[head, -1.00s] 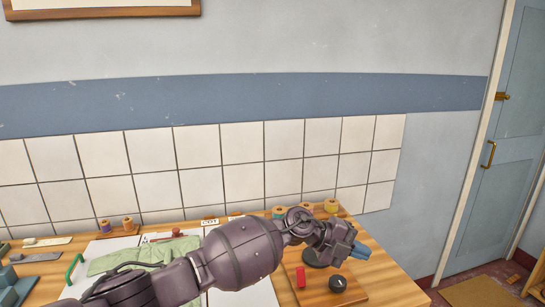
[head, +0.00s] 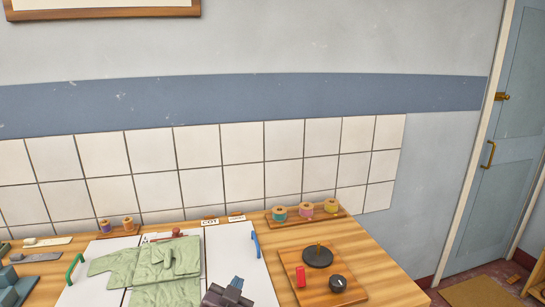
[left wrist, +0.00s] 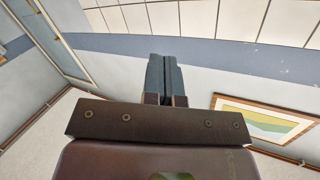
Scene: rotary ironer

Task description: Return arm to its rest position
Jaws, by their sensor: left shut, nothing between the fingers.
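My left gripper (head: 237,283) shows at the bottom of the head view, over the front of the right white panel (head: 235,252). In the left wrist view its two blue-grey fingers (left wrist: 166,80) are pressed together with nothing between them. Most of my left arm is out of the head view. My right gripper is not in view.
A wooden board with a black disc (head: 318,256), a dark knob (head: 337,283) and a red switch (head: 300,277) lies at the right. A thread-spool rack (head: 306,213) stands behind it. A green handle (head: 75,268) and blue handle (head: 255,244) stick up from the panels.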

